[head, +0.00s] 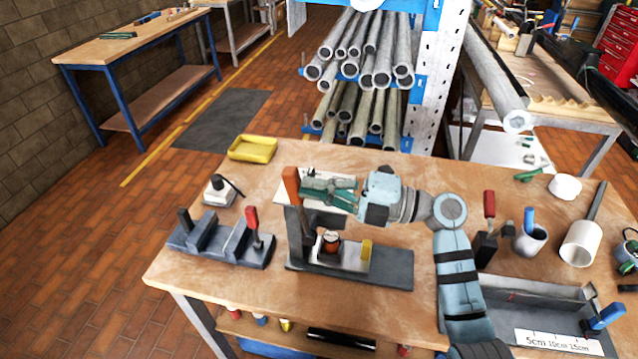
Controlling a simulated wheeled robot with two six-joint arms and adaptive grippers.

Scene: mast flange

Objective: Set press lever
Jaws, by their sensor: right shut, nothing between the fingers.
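The press (395,268) stands on the near middle of the workbench, with a dark grey base and an upright post. Its lever has an orange handle (292,186) that points up, leaning slightly, at the left of the press. A small brown cylindrical part (331,244) sits in the press's metal fixture, beside a yellow tab (366,251). My right gripper (304,190) reaches in from the right above the press. Its teal fingers are shut and empty, tips just right of the orange handle; I cannot tell whether they touch it. My left gripper is not in view.
A grey vise-like fixture with a red handle (251,217) stands left of the press. A yellow tray (253,149) lies at the back left edge.

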